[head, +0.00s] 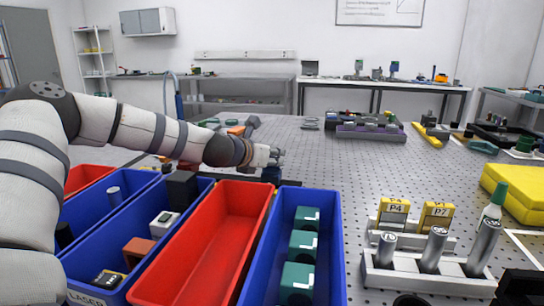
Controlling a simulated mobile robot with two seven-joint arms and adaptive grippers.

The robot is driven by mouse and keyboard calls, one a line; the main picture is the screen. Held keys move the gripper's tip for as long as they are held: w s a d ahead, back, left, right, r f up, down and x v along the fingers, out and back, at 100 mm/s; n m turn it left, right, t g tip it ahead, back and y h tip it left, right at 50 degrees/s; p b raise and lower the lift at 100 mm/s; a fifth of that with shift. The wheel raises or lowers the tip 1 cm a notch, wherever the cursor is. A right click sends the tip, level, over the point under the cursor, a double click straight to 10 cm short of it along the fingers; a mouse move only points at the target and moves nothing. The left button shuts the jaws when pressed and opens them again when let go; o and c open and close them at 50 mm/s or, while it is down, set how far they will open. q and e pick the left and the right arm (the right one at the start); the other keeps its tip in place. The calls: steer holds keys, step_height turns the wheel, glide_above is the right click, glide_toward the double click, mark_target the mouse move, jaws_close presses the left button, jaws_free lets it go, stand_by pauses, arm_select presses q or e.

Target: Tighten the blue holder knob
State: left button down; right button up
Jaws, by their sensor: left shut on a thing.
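My left arm comes in from the left, and its gripper (272,157) is over the perforated optical table, just beyond the far ends of the bins. It is shut on a small part that I take to be the blue holder's knob; the fingers mostly hide it. A dark blue block (270,174), probably the holder, shows just below the fingertips. At this size I cannot tell how far the knob is turned. My right gripper is not recognisable in view.
A red bin (192,270) and a blue bin (334,262) with teal blocks stand in front. A grey rack (385,278) with metal cylinders and a yellow case (515,193) are at right. The perforated table (375,172) is clear in the middle. Dark shapes at bottom right are unclear.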

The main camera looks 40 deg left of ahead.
arm_select(q)
steer(key=c, duration=1.4)
jaws_free()
step_height(320, 180, up, 10)
